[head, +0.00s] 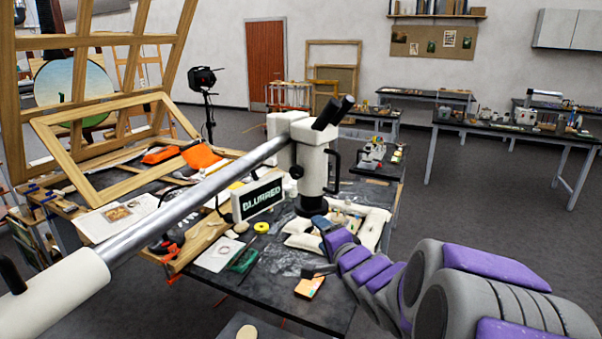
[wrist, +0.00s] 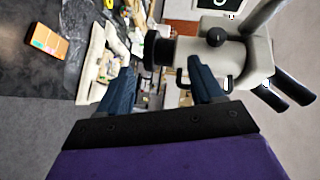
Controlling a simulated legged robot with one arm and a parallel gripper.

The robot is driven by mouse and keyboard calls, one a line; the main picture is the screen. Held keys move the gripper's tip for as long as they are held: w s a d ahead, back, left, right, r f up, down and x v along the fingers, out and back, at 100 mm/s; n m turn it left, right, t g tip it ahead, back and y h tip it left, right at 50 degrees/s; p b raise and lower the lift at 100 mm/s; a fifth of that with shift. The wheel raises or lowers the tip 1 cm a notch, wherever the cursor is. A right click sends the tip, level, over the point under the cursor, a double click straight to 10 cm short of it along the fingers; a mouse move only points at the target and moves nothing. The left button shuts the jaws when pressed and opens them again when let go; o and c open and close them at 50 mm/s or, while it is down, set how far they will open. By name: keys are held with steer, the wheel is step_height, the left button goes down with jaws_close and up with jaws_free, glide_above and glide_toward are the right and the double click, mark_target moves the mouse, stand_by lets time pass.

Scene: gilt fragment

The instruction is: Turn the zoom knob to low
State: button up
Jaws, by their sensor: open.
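The white microscope (head: 312,158) hangs on a metal boom above the work table, with black eyepieces at its top. A round black knob (head: 297,172) sits on its side; the knob also shows in the wrist view (wrist: 216,37), on the white body (wrist: 258,60). I cannot read any marking that confirms it as the zoom knob. My gripper (head: 320,246) is below the microscope head, in front of it. In the wrist view my gripper (wrist: 163,72) has its two blue fingers apart with nothing held. The right finger overlaps the microscope's lower body; contact cannot be told.
A small screen (head: 262,197) reading "BLURRED" stands left of the microscope. White padded cushions (head: 305,238) and small items lie beneath. An orange-topped box (head: 309,286) lies near the table's front edge. The long boom (head: 200,188) crosses from the lower left.

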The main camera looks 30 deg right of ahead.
step_height(320, 180, up, 5)
steer(key=s+m+t, duration=0.1)
steer(key=m+t, duration=0.1)
steer(key=t, duration=0.1)
steer(key=y+b, duration=0.1)
steer(key=b, duration=0.2)
glide_toward(299, 177)
steer(key=shift+m, duration=0.4)
steer(key=w, duration=0.2)
steer(key=w+d, duration=0.1)
steer(key=w, duration=0.5)
steer(key=shift+w+d+r, duration=0.2)
steer(key=shift+w+d, duration=0.05)
steer(key=shift+w+a+r+t, duration=0.15)
steer(key=shift+w+r+t, duration=0.15)
steer(key=shift+w, duration=0.25)
steer(key=shift+f, duration=0.15)
steer(key=c, duration=1)
steer(key=shift+s, duration=0.1)
steer(key=shift+c, duration=0.2)
